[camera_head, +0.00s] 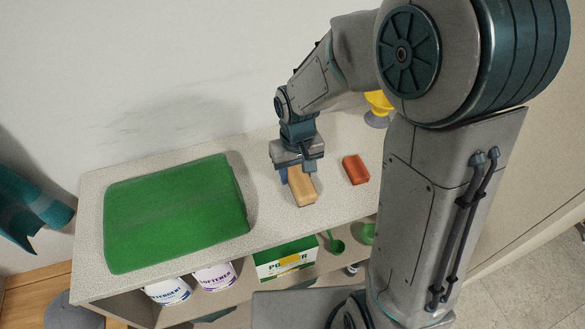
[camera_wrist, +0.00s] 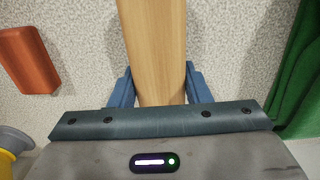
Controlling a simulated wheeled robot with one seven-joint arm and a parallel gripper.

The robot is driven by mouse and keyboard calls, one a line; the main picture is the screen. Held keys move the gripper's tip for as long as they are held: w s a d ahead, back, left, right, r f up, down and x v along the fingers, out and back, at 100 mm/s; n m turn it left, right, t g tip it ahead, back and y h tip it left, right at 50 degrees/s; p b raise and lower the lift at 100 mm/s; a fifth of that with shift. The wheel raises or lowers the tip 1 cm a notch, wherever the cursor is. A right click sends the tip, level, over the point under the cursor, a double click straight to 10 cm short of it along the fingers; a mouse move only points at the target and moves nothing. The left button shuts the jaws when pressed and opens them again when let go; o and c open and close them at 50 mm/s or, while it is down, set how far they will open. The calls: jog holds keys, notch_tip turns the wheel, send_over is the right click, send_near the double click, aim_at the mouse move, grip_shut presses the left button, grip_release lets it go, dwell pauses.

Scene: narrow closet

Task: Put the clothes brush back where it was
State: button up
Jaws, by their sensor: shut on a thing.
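The clothes brush (camera_head: 303,190) looks like a light wooden block on the speckled counter, between a green folded cloth and a red block. My gripper (camera_head: 298,170) is over its far end, with the blue fingers on either side of it. In the wrist view the brush (camera_wrist: 153,45) runs up between the two fingers (camera_wrist: 158,86) of my gripper, which is shut on it. The brush's underside is hidden, so I cannot tell whether it touches the counter.
The green cloth (camera_head: 175,215) covers the counter's left part. The red block (camera_head: 355,170) lies right of the brush, and a yellow object (camera_head: 378,103) stands behind. The shelf below holds a powder box (camera_head: 286,260), tubs (camera_head: 214,276) and a green scoop (camera_head: 335,245). The counter (camera_head: 262,215) is bare left of the brush.

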aim_at(298, 170)
jog(key=shift+s+d+r, duration=0.1)
jog(key=shift+d+r, duration=0.05)
jog(key=shift+f, duration=0.3)
jog(key=o, duration=1)
jog(key=shift+r, duration=0.1)
jog(key=shift+c, duration=0.2)
jog(key=shift+r, duration=0.1)
notch_tip(298, 170, up, 12)
jog(key=s+d+m+t, duration=0.3)
jog(key=s+d, duration=0.9)
jog(key=shift+s+r, duration=0.3)
jog(key=shift+r, duration=0.05)
jog(key=shift+a, duration=0.15)
